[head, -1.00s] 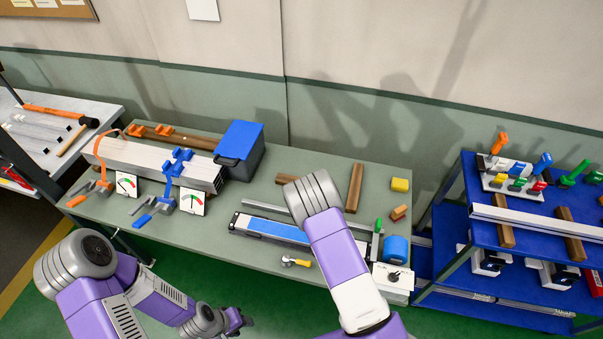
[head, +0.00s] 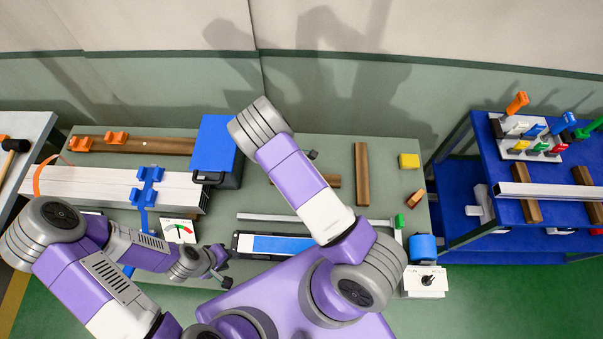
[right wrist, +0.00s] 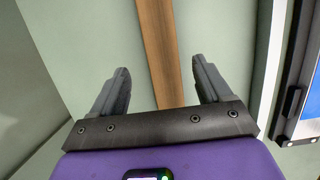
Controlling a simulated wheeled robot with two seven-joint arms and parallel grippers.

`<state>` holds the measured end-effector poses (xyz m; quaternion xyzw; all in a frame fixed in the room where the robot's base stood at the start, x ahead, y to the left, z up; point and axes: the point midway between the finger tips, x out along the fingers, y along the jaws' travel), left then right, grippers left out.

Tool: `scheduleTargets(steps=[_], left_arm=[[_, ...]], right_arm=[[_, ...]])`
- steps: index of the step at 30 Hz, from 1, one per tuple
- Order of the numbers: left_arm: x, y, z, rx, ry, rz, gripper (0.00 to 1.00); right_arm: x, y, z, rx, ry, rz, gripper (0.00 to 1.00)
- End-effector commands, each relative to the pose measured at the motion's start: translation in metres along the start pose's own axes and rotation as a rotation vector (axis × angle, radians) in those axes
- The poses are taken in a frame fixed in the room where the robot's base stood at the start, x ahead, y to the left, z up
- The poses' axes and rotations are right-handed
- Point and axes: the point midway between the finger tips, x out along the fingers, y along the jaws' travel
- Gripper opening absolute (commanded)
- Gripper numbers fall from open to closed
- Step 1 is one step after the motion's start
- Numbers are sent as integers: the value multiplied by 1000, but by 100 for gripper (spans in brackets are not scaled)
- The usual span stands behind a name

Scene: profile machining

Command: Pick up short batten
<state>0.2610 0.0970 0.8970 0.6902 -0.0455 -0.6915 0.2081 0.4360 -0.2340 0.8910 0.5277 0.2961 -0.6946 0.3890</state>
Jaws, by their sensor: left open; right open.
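A short brown wooden batten (head: 333,181) lies crosswise on the green bench top, partly hidden behind my right arm in the head view. In the right wrist view a brown batten (right wrist: 155,30) runs between the fingers of my right gripper (right wrist: 160,64), which is open. This seems to be the same batten; the fingers show no contact, and their height above it is unclear. In the head view the right gripper is mostly hidden by its own arm. My left gripper (head: 222,267) is open and empty near the bench's front edge.
A longer upright-lying batten (head: 362,174), a yellow block (head: 409,161) and a small wooden block (head: 416,198) lie to the right. A blue-lidded box (head: 214,145) stands left. A metal rail (head: 300,217) and a blue-topped fixture (head: 272,245) lie in front.

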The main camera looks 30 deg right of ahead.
Motion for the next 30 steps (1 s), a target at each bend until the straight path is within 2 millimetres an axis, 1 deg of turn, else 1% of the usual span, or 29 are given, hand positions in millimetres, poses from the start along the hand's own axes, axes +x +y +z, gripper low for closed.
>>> scheduleTargets(steps=[1,5,9,12,15,22,30], left_arm=[[6,-2,0,0,0,0,43],[12,-5,-1,0,0,0,43],[23,-9,-1,0,1,0,43],[29,-11,-2,0,1,0,43],[30,-11,-2,0,1,0,43],[29,-11,-2,0,1,0,43],[29,-11,-2,0,1,0,43]], right_arm=[[9,0,0,1,-2,-1,78],[24,-1,5,2,-3,-2,78],[46,-2,10,3,-2,-1,78],[56,-2,9,1,-1,1,78],[60,-2,10,1,0,1,78],[58,-2,10,1,0,1,78],[58,-2,10,1,0,1,36]])
